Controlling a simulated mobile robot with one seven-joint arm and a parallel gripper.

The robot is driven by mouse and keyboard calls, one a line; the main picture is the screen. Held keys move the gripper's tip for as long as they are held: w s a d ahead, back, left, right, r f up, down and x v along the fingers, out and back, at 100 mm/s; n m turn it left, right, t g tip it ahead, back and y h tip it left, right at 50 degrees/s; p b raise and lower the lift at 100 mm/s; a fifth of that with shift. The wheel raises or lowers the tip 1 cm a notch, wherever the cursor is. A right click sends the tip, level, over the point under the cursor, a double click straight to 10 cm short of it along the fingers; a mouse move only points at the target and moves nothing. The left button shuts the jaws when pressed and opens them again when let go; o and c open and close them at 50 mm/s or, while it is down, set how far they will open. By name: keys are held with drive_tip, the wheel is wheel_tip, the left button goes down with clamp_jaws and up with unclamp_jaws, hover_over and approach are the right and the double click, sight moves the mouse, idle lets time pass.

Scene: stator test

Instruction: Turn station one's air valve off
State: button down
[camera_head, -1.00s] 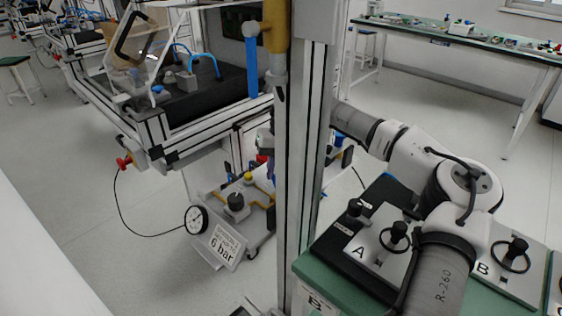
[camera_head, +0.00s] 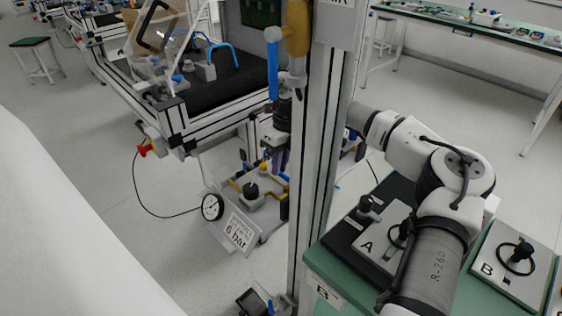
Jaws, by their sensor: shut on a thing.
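My arm reaches from the lower right behind the upright metal post (camera_head: 315,150). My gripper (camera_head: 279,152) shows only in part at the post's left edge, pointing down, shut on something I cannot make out. Below and left of it is a low air unit with a black knob (camera_head: 251,189), a yellow knob (camera_head: 264,168) and yellow pipes. A round gauge (camera_head: 212,207) and a "6 bar" sign (camera_head: 238,231) stand at its front. A red knob (camera_head: 146,150) sits on the station frame's near corner, with a black hose running down to the gauge. Which part is the air valve is unclear.
A yellow tool with a blue part (camera_head: 273,65) hangs on the post. A green bench (camera_head: 345,268) with plates A (camera_head: 375,243) and B (camera_head: 503,263) lies under my arm. The station table (camera_head: 226,93) is behind. Floor at left is open.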

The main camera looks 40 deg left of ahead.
drive_tip(key=shift+r, duration=0.1)
drive_tip(key=c, duration=1.5)
unclamp_jaws()
drive_tip(key=w+r, duration=0.1)
drive_tip(key=r, duration=0.8)
drive_tip(key=w+r, duration=0.1)
drive_tip(key=r, duration=0.3)
drive_tip(key=shift+w+d+r, duration=0.15)
drive_tip(key=shift+w+r, duration=0.1)
drive_tip(key=shift+w, duration=0.05)
